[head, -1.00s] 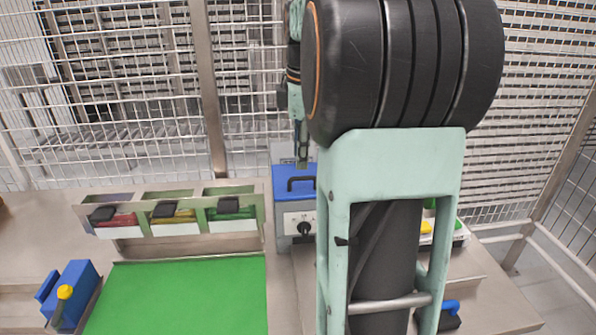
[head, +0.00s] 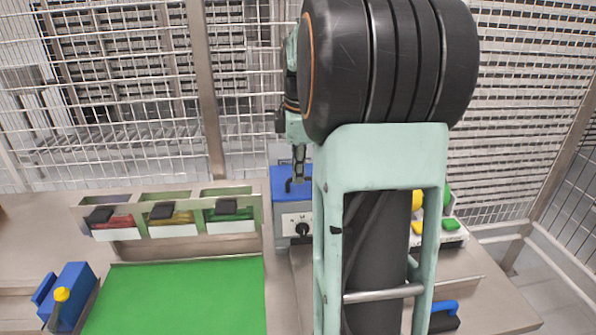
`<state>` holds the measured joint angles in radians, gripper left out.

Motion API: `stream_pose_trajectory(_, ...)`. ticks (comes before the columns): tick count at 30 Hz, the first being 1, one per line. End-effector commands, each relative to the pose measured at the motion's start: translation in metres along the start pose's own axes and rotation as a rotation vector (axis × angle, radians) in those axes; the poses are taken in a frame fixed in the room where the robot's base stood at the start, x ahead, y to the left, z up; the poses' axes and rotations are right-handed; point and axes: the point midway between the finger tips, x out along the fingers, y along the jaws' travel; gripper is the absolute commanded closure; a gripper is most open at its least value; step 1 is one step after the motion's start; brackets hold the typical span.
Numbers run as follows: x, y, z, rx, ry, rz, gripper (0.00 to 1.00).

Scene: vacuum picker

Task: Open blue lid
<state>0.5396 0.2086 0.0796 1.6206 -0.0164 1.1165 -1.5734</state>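The blue lid (head: 281,183) lies on top of a grey box (head: 284,222) with a black knob on its front, at the middle back of the table. The lid's dark handle is mostly covered by my gripper (head: 298,182). My gripper points down, with its tip at the lid handle. The fingers are small and dark here, so I cannot tell whether they are open or shut, or whether they touch the handle. My arm hides the right part of the box and lid.
A rack with three bins (head: 170,228) stands left of the box. A green mat (head: 180,295) lies in front of it. A blue block with a yellow knob (head: 68,293) is at far left. Yellow and green items (head: 449,225) are right of my arm. A mesh fence stands behind.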

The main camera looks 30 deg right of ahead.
Motion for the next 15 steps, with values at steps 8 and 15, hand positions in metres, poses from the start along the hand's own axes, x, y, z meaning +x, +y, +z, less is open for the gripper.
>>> stream_pose_trajectory(8,-0.0003,0.0000,0.0000,0.000,0.000,0.000,1.00)
stream_pose_trajectory(15,-0.0043,0.0024,0.0000,0.000,0.000,0.000,1.00)
